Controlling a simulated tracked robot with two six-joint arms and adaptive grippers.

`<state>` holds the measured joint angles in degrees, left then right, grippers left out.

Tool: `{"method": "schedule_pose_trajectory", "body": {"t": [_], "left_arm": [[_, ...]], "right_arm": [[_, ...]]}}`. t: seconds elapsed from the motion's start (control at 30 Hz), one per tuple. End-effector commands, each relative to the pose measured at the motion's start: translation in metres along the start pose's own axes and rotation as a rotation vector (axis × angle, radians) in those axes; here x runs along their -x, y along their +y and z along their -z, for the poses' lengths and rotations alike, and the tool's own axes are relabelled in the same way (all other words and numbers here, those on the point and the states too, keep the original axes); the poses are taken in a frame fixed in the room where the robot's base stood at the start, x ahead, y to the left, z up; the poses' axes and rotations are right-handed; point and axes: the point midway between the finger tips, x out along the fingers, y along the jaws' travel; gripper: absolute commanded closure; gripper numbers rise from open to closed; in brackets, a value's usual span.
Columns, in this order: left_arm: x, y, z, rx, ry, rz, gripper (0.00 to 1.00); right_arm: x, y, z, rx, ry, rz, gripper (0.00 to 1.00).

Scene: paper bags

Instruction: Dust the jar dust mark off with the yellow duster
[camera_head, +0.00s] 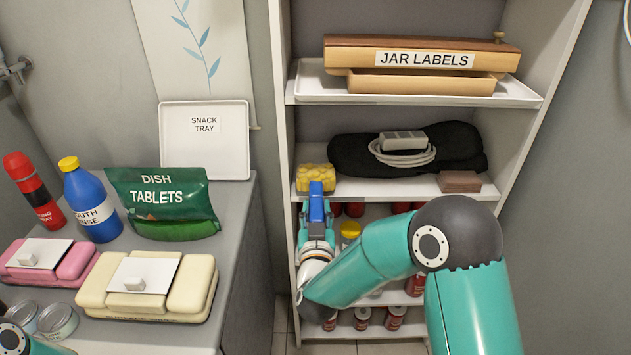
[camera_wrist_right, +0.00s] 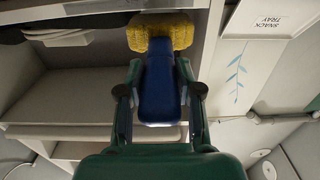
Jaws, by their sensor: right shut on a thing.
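The yellow duster (camera_head: 315,177) has a yellow fluffy head and a blue handle; it also shows in the right wrist view (camera_wrist_right: 160,35). My right gripper (camera_head: 317,232) is shut on the blue handle, with the fingers on both sides of it in the wrist view (camera_wrist_right: 159,85). The duster head is at the left end of the middle shelf (camera_head: 400,190); I cannot tell whether it touches the shelf. I cannot make out the jar dust mark. Several red jars (camera_head: 396,317) stand on the lower shelves, partly hidden by my right arm. My left gripper is out of view.
A black cloth with a coiled cable (camera_head: 405,152) and a brown block (camera_head: 459,181) lie on the middle shelf. A tray with the jar labels box (camera_head: 425,60) is above. The left counter holds a green pouch (camera_head: 163,203), bottles and soap-like packs.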

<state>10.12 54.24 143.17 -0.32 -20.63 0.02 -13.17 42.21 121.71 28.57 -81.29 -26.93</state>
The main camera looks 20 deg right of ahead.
Motion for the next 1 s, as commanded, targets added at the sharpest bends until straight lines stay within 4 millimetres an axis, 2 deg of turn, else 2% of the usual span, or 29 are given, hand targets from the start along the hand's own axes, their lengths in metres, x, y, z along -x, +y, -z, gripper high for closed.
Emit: {"method": "schedule_pose_trajectory", "body": {"t": [0.7, 1.0], "left_arm": [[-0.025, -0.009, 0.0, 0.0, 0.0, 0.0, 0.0], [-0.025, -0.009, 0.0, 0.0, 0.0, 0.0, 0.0]], "right_arm": [[0.085, -0.001, 0.005, -0.001, 0.003, 0.002, 1.0], [0.093, 0.0, 0.006, 0.0, 0.002, 0.0, 1.0]]}}
